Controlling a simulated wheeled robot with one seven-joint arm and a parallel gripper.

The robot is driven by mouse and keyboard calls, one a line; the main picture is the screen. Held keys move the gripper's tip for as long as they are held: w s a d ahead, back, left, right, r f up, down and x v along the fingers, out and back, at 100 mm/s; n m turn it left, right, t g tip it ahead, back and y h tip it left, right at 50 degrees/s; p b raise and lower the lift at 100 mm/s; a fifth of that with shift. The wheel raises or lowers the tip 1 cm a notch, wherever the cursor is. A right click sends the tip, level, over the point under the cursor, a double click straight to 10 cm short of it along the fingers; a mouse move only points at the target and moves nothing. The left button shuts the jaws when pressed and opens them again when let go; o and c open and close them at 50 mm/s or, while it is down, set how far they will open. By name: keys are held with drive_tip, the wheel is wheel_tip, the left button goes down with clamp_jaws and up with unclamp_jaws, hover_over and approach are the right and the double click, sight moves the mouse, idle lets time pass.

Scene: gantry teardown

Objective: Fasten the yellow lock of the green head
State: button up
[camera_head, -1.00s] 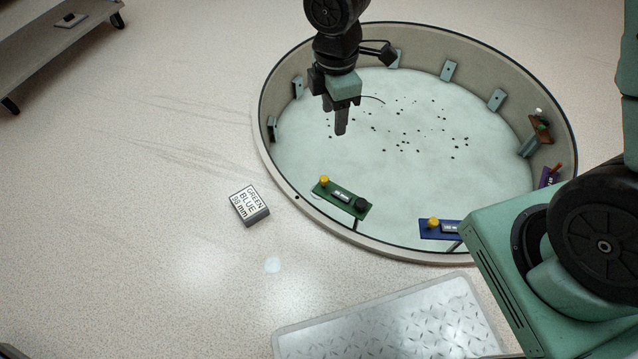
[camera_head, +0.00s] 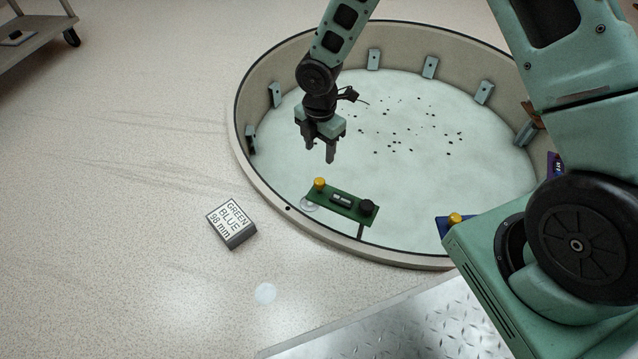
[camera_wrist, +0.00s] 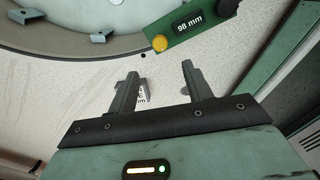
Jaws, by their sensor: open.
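The green head (camera_head: 342,202) is a green plate at the near rim of the round pit. It carries a yellow lock (camera_head: 319,184) at its left end, a black knob (camera_head: 367,208) at its right end and a small display between them. In the wrist view the green head (camera_wrist: 196,28) shows at the top, its display reading 98 mm, with the yellow lock (camera_wrist: 160,43) at its lower left end. My gripper (camera_head: 322,157) is open and empty, above and beyond the lock in the head view. In the wrist view its fingers (camera_wrist: 160,82) point toward the head, apart from the lock.
A block labelled "GREEN BLUE 98 mm" (camera_head: 232,224) lies on the floor left of the pit (camera_head: 238,130). A blue head (camera_head: 441,226) is partly hidden behind my arm. Small brackets (camera_head: 430,67) line the pit wall. A trolley (camera_head: 35,35) stands at top left.

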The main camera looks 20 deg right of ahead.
sight(320, 181)
wheel_tip(320, 181, down, 13)
drive_tip(key=b, duration=0.6)
drive_tip(key=shift+r+b, duration=0.2)
drive_tip(key=shift+b, duration=0.2)
drive_tip(key=c, duration=1)
